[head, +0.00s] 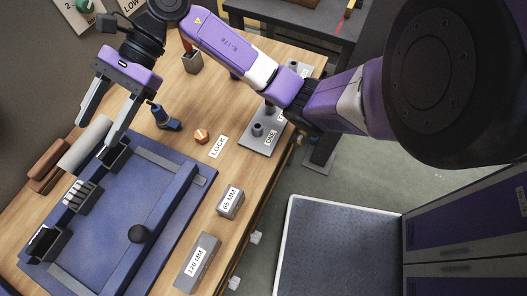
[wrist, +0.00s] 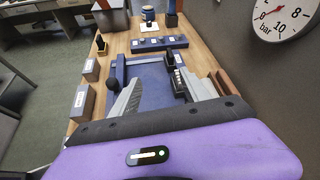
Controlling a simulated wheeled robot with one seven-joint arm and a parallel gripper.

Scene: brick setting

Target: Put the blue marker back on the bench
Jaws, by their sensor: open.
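My gripper (head: 95,138) is open, with its two grey fingers spread above the far end of the blue tray (head: 113,218). In the wrist view the gripper (wrist: 165,78) points along the same tray, with nothing seen held between the fingers. A small dark blue piece (head: 165,118) is on the wooden bench (head: 178,160), to the right of the fingers and apart from them. I cannot tell whether it is the blue marker. A grey cylinder (head: 85,145) shows beside and partly behind the fingers; I cannot tell if they touch.
The tray has a dark ball (head: 138,233) and dark holders. Grey blocks labelled 65 MM (head: 231,204) and 120 MM (head: 197,264) stand along the bench's edge. An orange piece (head: 201,136) lies by the LOCK card (head: 218,148). A grey plate (head: 262,134) carries posts.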

